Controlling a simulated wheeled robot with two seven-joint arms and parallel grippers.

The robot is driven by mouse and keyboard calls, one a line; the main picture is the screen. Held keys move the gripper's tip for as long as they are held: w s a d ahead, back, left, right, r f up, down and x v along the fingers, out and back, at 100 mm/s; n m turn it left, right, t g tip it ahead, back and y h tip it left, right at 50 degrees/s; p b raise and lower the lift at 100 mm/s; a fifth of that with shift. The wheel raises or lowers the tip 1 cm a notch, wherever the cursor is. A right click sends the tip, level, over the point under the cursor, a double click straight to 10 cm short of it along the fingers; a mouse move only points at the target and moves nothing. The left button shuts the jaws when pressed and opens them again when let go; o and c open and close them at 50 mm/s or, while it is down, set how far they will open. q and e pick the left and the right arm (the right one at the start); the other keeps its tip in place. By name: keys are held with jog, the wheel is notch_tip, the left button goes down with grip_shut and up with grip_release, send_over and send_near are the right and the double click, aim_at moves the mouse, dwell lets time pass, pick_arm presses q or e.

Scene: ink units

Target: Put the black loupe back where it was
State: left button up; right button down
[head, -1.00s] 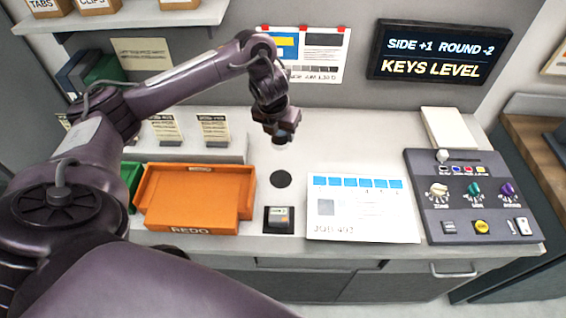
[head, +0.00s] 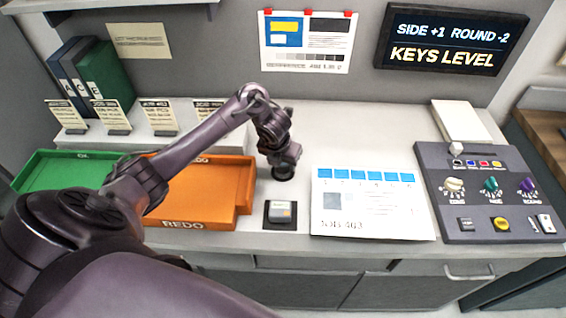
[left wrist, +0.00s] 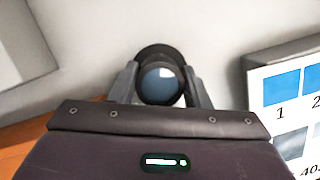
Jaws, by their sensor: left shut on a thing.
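The black loupe (left wrist: 160,84) is between the two fingers of my left gripper (left wrist: 160,90) in the left wrist view, its glass lens facing the camera. In the head view my left gripper (head: 284,160) is shut on it, low over the round black spot (head: 283,173) on the worktop. The gripper and loupe cover most of that spot. I cannot tell whether the loupe touches the surface. My right gripper is not in view.
A small device on a black square pad (head: 280,213) sits just in front. The orange REDO tray (head: 200,190) is left, with a green tray (head: 60,172) beyond. A job sheet (head: 372,205) and a grey control panel (head: 490,200) lie right.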

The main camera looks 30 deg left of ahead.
pick_arm(q)
jog(key=o, duration=1)
jog(key=p+v, duration=0.5)
jog(key=v, duration=0.7)
